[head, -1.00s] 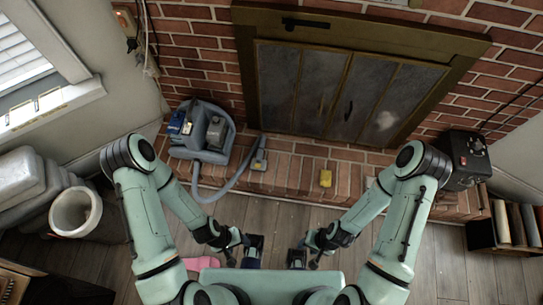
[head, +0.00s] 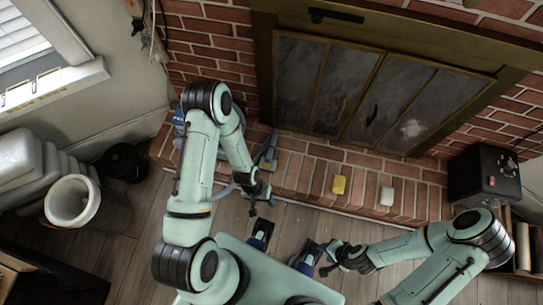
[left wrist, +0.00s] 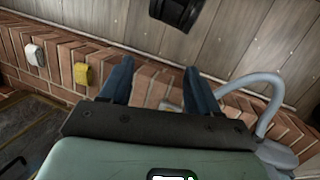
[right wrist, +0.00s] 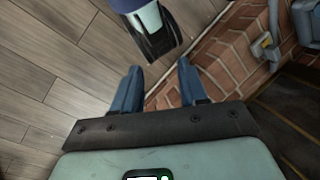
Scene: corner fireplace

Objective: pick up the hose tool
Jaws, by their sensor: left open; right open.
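The hose tool (head: 269,161) is a small grey-blue head with a yellow part, lying on the brick hearth beside the blue cleaning machine (head: 180,125). My left arm partly covers the machine. The tool (right wrist: 265,45) and its grey hose show at the right of the right wrist view. My left gripper (head: 262,234) is open and empty, in front of the hearth edge. My right gripper (head: 308,256) is open and empty above the floor, further right.
A yellow block (head: 339,185) and a white block (head: 386,196) lie on the hearth (head: 310,175). A black box (head: 484,174) stands at the right. A white bin (head: 72,203) and dark round object (head: 122,162) are at the left. Floor before the hearth is clear.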

